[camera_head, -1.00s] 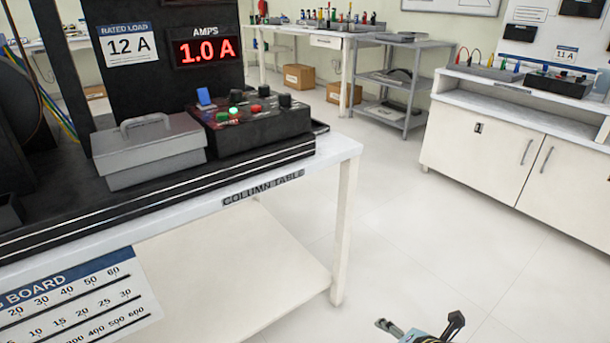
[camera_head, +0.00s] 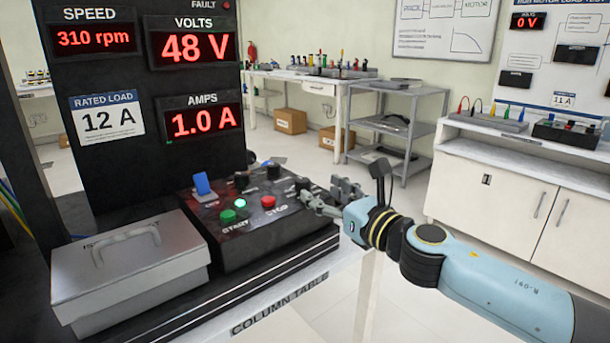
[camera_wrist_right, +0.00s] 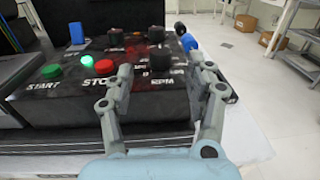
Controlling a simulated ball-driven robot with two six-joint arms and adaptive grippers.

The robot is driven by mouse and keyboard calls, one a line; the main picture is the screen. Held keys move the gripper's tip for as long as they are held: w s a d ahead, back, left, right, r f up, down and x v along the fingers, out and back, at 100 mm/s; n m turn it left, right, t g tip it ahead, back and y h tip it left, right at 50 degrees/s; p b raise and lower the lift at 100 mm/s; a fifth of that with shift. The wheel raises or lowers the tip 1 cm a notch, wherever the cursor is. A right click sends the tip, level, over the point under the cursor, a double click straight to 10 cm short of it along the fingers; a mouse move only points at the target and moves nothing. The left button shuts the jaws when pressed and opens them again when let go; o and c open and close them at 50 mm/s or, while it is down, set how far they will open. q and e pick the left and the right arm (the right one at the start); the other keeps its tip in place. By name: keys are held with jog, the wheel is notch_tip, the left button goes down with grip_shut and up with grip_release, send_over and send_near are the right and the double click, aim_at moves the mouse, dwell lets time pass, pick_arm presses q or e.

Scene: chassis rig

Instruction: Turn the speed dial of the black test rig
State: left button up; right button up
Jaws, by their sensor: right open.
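The black test rig's control box (camera_head: 230,245) sits on the column table and carries a green START button (camera_head: 228,216), a red STOP button (camera_head: 268,202), a blue switch (camera_head: 203,187) and several black knobs. My right gripper (camera_head: 328,196) is open at the box's right end, close to a black knob (camera_head: 303,183). In the right wrist view, a black knob (camera_wrist_right: 160,58) shows between the open fingers (camera_wrist_right: 161,68), beyond the tips; contact cannot be told. Its small label looks like RPM, but is blurred. My left gripper is not in view.
A grey lidded case (camera_head: 130,270) stands left of the control box. The rig's panel shows speed (camera_head: 87,39) 310 rpm, volts (camera_head: 192,48) 48 V and amps (camera_head: 201,122) 1.0 A. Open floor lies right of the table, before a grey shelf cart (camera_head: 395,130).

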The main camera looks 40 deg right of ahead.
aim_at(307, 183)
jog(key=w, duration=0.5)
jog(key=shift+w+p, duration=0.35)
jog(key=shift+w, duration=0.4)
jog(key=shift+c, duration=0.5)
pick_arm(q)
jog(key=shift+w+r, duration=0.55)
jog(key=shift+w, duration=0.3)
pick_arm(e)
grip_shut()
